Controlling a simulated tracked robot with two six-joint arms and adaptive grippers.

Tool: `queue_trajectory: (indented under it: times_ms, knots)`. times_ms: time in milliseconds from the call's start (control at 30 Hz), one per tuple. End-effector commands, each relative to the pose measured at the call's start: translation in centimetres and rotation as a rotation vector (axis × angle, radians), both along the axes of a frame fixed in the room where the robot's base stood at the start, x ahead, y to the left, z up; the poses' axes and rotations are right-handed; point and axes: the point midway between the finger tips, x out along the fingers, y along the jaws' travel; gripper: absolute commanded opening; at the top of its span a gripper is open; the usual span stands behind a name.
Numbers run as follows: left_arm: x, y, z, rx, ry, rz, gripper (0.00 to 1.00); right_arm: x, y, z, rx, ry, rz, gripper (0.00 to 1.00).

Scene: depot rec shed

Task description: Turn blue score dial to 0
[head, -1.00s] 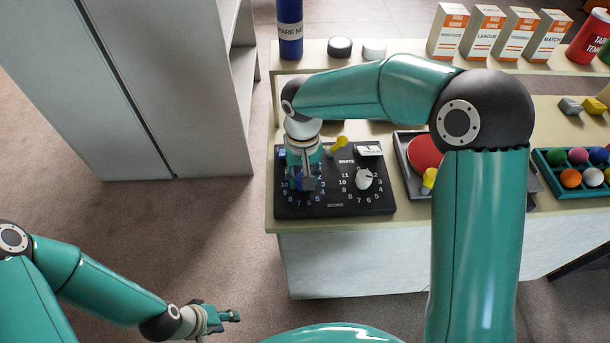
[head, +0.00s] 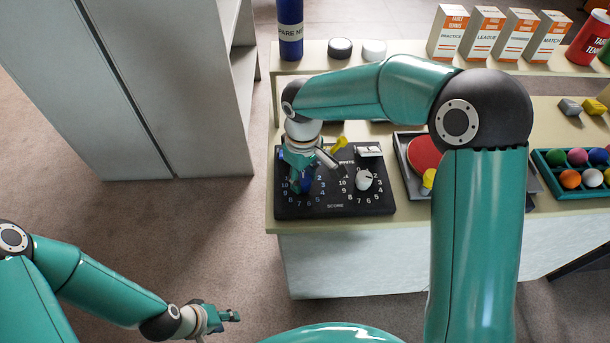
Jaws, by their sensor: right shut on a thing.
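A black score board (head: 333,209) lies on the table with two dials set among printed numbers. The blue score dial (head: 305,187) is on its left half, mostly covered by my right gripper. My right gripper (head: 306,178) points down over it and is shut on it. Its wrist hides the dial's pointer and several numbers, so I cannot read the setting. The white dial (head: 363,180) is on the right half, free. My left gripper (head: 231,316) is low at the left, over the floor and away from the table; its finger gap is unclear.
A yellow piece (head: 339,145) is at the board's back edge. A tray (head: 405,166) with a red bat (head: 423,153) and a rack (head: 544,174) of coloured balls stand to the right. A shelf (head: 400,51) behind carries boxes. A grey cabinet (head: 150,90) is at the left.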

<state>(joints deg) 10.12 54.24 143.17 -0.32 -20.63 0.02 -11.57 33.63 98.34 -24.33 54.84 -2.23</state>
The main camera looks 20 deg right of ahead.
Motion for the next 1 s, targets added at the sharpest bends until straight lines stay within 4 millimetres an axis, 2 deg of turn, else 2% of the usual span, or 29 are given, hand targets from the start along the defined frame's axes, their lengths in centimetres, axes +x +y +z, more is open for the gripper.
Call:
queue_trajectory:
  times_ms: [433,467,600,1000]
  knots:
    - [0.00,0.00,0.02,0.000,0.000,0.000,0.40,0.12,0.33,0.08,0.007,-0.006,0.013,0.04]
    - [0.00,0.00,0.02,0.000,0.000,0.000,0.40,0.12,0.33,0.08,0.007,-0.006,0.013,0.40]
    - [0.00,-0.01,0.01,0.000,0.000,0.000,0.40,0.09,0.25,0.06,0.005,-0.005,0.013,0.64]
    - [0.00,0.00,0.07,0.000,0.000,0.000,0.40,0.08,0.07,0.43,0.002,-0.004,0.011,0.64]
